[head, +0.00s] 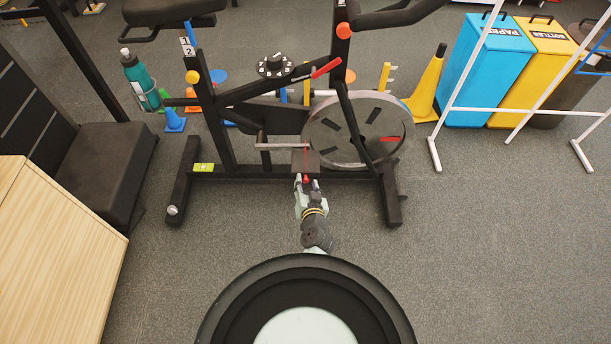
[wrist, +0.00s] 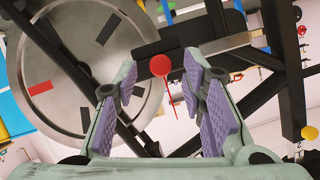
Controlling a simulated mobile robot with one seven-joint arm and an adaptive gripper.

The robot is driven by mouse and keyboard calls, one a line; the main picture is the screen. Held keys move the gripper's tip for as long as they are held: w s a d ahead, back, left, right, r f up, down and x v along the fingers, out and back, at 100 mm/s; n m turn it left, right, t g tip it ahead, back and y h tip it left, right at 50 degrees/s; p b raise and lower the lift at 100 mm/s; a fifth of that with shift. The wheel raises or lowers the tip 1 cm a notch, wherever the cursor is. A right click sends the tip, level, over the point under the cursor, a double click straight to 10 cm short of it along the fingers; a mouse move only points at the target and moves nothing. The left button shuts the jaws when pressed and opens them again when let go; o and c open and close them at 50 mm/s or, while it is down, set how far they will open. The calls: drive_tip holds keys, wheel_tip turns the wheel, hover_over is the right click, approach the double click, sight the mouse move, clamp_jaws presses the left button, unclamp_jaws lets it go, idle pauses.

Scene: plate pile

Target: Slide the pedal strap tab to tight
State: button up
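The pedal strap tab is a small red round knob. It shows in the wrist view (wrist: 160,65) and as a red spot in the head view (head: 306,180). A thin red strip (wrist: 174,98) shows beside it. The dark pedal (head: 305,161) hangs low on the exercise bike, left of the flywheel. My gripper (head: 307,185) is just in front of the pedal. In the wrist view my gripper (wrist: 160,72) is open, with purple pads on either side of the tab. No pad visibly touches the tab; the depth between them is hard to tell.
The grey flywheel (head: 358,131) is close to the right of the pedal, and the crank (head: 279,146) extends left. The bike's black base bar (head: 240,172) runs behind my gripper. A wooden box (head: 55,250) stands at left. Floor in front is clear.

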drive_tip(key=shift+w+f, duration=0.1)
drive_tip(key=shift+w, duration=0.2)
clamp_jaws()
idle(0.4)
idle(0.4)
